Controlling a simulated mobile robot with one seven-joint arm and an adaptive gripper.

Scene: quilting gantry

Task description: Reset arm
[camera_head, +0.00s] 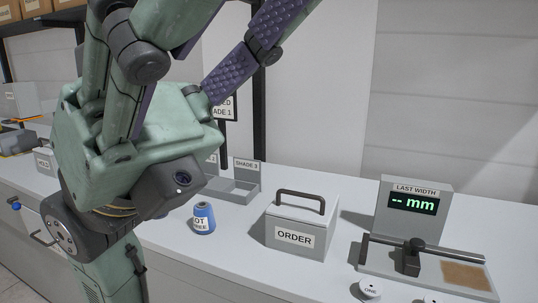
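My gripper (222,40) is large in the upper left of the head view, raised above the white counter. It has a green palm with a small camera on its side, and jointed green fingers with purple studded pads. The fingers point up and stand apart, with the back wall showing between them. The gripper looks open and holds nothing that I can see. The fingertips are cut off by the top edge. My wrist and a green arm link show below it at the lower left.
A white counter (342,217) runs behind my arm. On it stand a blue spool (203,218), a handled ORDER box (296,222), a SHADE 3 bin (237,190) and a LAST WIDTH gauge (416,203) reading "-- mm". A round ONE piece (370,288) lies at the front. Black posts rise at the back.

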